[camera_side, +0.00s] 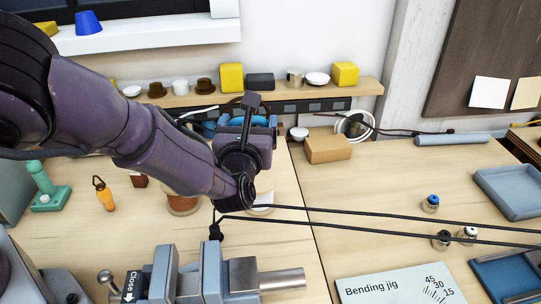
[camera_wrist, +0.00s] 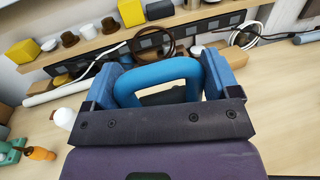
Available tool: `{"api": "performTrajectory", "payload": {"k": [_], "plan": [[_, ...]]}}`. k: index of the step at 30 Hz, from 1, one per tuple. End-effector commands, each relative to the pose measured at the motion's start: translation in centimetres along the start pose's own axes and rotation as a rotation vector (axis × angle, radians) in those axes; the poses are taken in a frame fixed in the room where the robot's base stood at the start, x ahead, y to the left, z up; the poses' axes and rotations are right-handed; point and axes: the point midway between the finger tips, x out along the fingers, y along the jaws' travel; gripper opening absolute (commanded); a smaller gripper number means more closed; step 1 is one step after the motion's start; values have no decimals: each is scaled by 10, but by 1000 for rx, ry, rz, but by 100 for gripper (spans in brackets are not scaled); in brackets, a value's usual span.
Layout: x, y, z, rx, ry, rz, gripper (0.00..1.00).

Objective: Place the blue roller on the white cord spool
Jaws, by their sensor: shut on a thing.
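My gripper (camera_side: 247,124) is raised over the middle of the bench, its two blue fingers apart around a bright blue rounded piece, which I take for the blue roller (camera_wrist: 155,74). In the wrist view my gripper (camera_wrist: 162,80) has this piece between its fingers; its lower part is hidden by the gripper body. In the side view the roller is largely hidden by my gripper. A white ribbed thing, likely the white cord spool (camera_side: 263,203), stands on the bench just below and right of my wrist, partly hidden by it. I cannot see it in the wrist view.
A brown spool (camera_side: 184,206) stands left of the white one. A cardboard-coloured block (camera_side: 328,149) is behind right. A vise (camera_side: 215,279) is at the front, with black cords (camera_side: 400,220) running right.

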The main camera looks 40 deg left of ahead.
Motion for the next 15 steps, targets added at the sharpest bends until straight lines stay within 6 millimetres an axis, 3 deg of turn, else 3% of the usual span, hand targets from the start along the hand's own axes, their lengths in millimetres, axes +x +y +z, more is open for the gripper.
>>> {"api": "performTrajectory", "payload": {"k": [6,15], "plan": [[26,-26,-40,2,-1,0,55],[38,-40,-64,1,0,0,55]]}}
